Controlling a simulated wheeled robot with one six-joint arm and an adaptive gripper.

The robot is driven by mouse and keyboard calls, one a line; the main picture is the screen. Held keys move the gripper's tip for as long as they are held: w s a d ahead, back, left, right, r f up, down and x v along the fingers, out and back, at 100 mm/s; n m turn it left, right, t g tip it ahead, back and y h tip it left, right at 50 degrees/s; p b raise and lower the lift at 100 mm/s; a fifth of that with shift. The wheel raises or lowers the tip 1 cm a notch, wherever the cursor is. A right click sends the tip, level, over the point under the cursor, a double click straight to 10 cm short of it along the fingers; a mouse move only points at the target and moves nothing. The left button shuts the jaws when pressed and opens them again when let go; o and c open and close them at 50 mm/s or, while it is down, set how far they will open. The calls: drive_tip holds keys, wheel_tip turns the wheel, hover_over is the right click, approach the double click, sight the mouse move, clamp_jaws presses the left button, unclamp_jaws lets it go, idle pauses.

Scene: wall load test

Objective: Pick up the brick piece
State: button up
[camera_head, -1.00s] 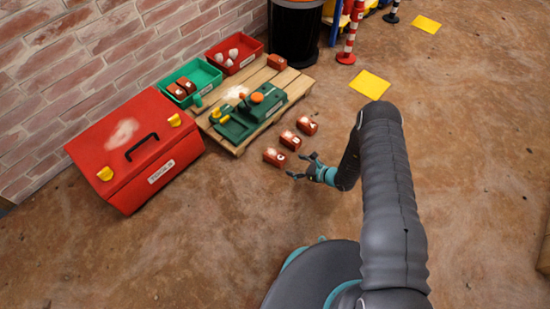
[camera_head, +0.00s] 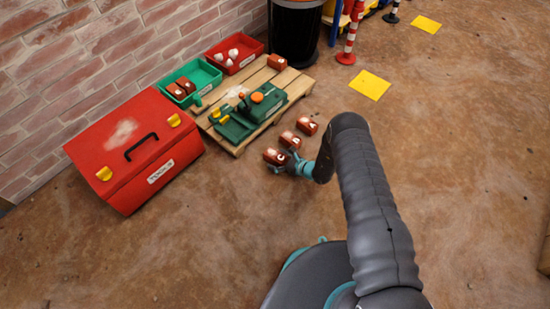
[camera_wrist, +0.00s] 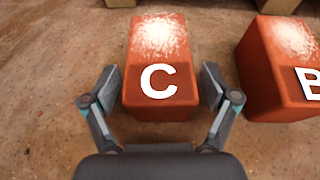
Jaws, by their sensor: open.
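Three red-brown brick pieces stand in a row on the floor in front of the pallet. The nearest, lettered C, is the brick piece (camera_head: 273,156); in the wrist view the C brick (camera_wrist: 160,65) lies between my open fingers. My gripper (camera_wrist: 158,97) has one finger on each side of its near end, with the left finger close to it and the right finger near its edge. I cannot tell whether either finger touches. My gripper also shows in the head view (camera_head: 279,164). The brick lettered B (camera_wrist: 282,70) is just right of the right finger. A third brick (camera_head: 307,126) is farther off.
A wooden pallet (camera_head: 238,150) carries a green machine (camera_head: 262,103) and another brick (camera_head: 277,62). A green bin (camera_head: 207,75) holds bricks; a red bin (camera_head: 251,63) holds white objects. A red toolbox (camera_head: 130,150) stands left. The floor at front left is clear.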

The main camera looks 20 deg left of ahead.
drive_tip(key=c, duration=1.5)
clamp_jaws()
drive_tip(key=shift+r, duration=0.15)
